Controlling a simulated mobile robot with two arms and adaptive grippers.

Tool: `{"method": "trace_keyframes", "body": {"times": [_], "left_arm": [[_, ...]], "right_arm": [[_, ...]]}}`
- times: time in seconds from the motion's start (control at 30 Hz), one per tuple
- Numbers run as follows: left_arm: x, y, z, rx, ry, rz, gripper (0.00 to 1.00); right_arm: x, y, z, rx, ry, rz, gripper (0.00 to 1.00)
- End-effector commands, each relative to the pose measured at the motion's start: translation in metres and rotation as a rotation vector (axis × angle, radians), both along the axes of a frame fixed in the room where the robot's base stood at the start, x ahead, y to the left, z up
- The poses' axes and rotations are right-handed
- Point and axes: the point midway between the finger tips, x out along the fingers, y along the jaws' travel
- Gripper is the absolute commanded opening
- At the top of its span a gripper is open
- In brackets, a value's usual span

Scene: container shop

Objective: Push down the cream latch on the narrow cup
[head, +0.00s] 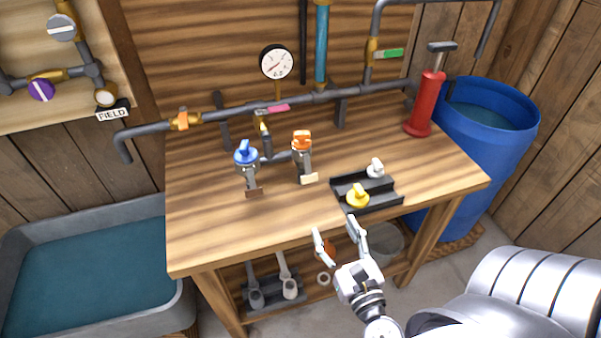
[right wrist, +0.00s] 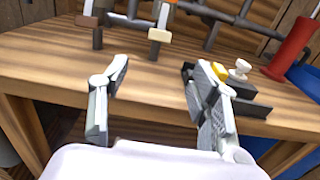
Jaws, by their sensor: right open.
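The cream latch (head: 309,178) is a small pale tab low on the front of a slim grey fitting (head: 305,162) with an orange handle, standing on the bench. I take this fitting as the narrow cup, though its cup shape is not clear. The cream latch also shows in the right wrist view (right wrist: 160,35), beyond and between my fingers. My right gripper (head: 336,236) is open and empty at the bench's front edge, in front of the latch and apart from it. It also shows in its wrist view (right wrist: 160,78). My left gripper is not in view.
A similar fitting with a blue handle (head: 246,154) and brown tab (head: 254,192) stands left of it. A black tray (head: 387,201) with yellow and white knobs lies to the right. A pipe (head: 225,112) runs behind. The bench front (head: 215,235) is clear.

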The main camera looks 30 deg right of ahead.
Motion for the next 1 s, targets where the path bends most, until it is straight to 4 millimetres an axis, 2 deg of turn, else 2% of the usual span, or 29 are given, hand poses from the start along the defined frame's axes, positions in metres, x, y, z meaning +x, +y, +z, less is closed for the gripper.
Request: {"method": "trace_keyframes", "body": {"times": [0.17, 0.8, 1.0], "left_arm": [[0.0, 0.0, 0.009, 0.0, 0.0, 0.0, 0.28], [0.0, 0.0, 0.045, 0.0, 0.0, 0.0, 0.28], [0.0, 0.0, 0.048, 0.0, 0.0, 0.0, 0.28]], "right_arm": [[0.018, -0.004, 0.004, -0.004, -0.005, -0.001, 0.57], [0.138, -0.033, 0.003, 0.0, -0.003, -0.001, 0.57], [0.161, -0.038, 0.001, 0.001, -0.002, 0.0, 0.57]]}}
